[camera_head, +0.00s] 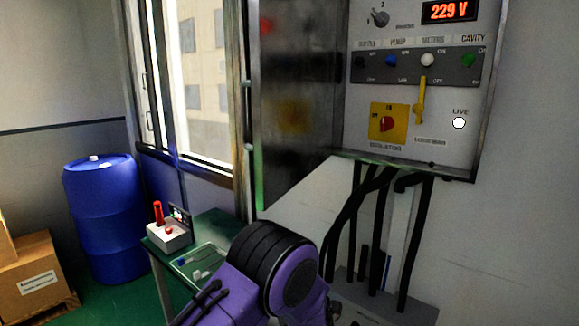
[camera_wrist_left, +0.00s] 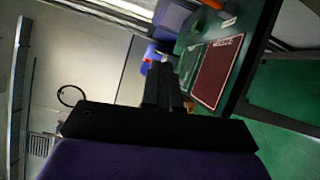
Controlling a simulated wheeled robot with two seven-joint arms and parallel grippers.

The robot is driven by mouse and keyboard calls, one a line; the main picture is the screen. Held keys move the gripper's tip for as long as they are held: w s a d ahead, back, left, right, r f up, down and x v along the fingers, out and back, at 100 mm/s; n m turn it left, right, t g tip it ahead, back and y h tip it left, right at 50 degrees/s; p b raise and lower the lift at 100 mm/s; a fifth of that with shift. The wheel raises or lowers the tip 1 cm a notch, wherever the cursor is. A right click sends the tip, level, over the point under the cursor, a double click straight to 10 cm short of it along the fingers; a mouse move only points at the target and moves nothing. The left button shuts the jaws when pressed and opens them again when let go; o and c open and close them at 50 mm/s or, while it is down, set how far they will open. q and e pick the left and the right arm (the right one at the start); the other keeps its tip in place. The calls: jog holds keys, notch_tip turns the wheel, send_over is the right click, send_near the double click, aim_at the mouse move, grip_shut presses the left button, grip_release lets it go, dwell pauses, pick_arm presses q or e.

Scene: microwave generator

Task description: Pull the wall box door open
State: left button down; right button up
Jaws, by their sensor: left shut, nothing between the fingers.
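The wall box (camera_head: 482,95) hangs on the wall at the upper right of the head view. Its door (camera_head: 295,115) stands swung out at the box's left side, and the panel inside is exposed. The door's dark inner face mirrors the panel faintly. The purple and black arm in the lower middle of the head view is mine; no fingers show there. In the left wrist view my left gripper (camera_wrist_left: 165,72) is shut and empty, its black fingers together. It points toward a table area, and the door is not recognisable there. My right gripper is in neither view.
The panel carries a red 229 V display (camera_head: 449,11), several knobs and a yellow switch (camera_head: 388,123). Black cables (camera_head: 415,240) hang below the box. A small green table (camera_head: 215,232) with a red-handled control box (camera_head: 168,232) stands left, near a blue barrel (camera_head: 106,215) and cardboard box (camera_head: 38,280).

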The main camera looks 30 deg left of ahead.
pick_arm(q)
jog(key=d+r+n+g+y+p, duration=0.15)
jog(key=r+n+g, duration=0.35)
jog(key=r+n, duration=0.8)
jog(key=d+r+n+g+y+p, duration=0.1)
jog(key=d+r+n+g+p, duration=0.15)
jog(key=r+n+g, duration=0.7)
jog(key=n+t+h+p, duration=0.25)
jog(key=n+h, duration=0.55)
jog(key=n, duration=1.2)
send_near(276, 195)
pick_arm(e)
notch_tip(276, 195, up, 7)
pick_arm(q)
jog(key=shift+t+h, duration=0.25)
jog(key=shift+t, duration=0.05)
jog(key=b+x, duration=0.2)
jog(key=b, duration=0.2)
jog(key=b+x, duration=0.3)
jog(key=b, duration=0.1)
jog(key=shift+s+b, duration=0.25)
jog(key=shift+b, duration=0.15)
jog(key=shift+a, duration=0.5)
jog(key=shift+s+d, duration=0.1)
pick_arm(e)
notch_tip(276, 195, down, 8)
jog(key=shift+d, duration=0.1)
